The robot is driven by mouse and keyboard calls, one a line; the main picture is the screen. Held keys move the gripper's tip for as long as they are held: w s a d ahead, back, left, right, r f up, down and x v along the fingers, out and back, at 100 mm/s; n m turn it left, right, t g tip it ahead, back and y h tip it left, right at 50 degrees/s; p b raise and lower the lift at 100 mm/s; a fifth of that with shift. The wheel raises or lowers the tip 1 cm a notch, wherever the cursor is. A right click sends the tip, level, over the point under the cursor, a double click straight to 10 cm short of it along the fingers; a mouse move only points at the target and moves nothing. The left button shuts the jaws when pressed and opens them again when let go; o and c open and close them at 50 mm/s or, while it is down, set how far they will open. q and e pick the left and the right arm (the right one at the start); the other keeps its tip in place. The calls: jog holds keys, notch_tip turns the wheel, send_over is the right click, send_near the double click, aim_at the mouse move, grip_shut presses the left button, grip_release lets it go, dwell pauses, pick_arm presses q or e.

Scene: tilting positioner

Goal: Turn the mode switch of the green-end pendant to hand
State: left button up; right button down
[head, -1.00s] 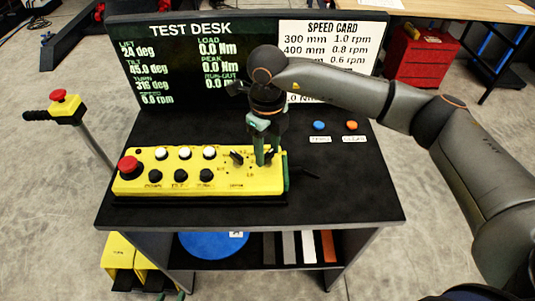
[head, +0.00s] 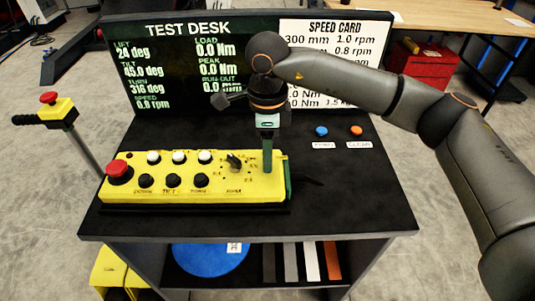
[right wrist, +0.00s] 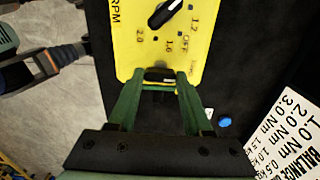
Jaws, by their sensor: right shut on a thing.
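The yellow pendant (head: 222,192) lies on the black desk, with its green end (head: 288,180) at the right. It carries a red button, white and black buttons and a dark speed knob (head: 233,162), which also shows in the right wrist view (right wrist: 165,12). My right gripper (head: 267,168) points down at the pendant's right end. In the right wrist view its green fingers (right wrist: 159,80) are shut on a small black switch, seemingly the mode switch (right wrist: 158,75). The fingers hide its sides, and I cannot read its position. My left gripper is not in view.
The test desk screen (head: 180,70) and speed card (head: 335,30) stand behind. Blue (head: 321,131) and orange (head: 356,131) buttons sit right of the pendant. A yellow box with a red button (head: 55,108) stands on a post at left. The desk's front right is clear.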

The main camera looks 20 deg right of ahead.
dwell(0.3)
jog(key=c, duration=0.8)
grip_release()
jog(key=o, duration=0.5)
notch_tip(320, 180, up, 13)
jog(key=shift+f, duration=0.2)
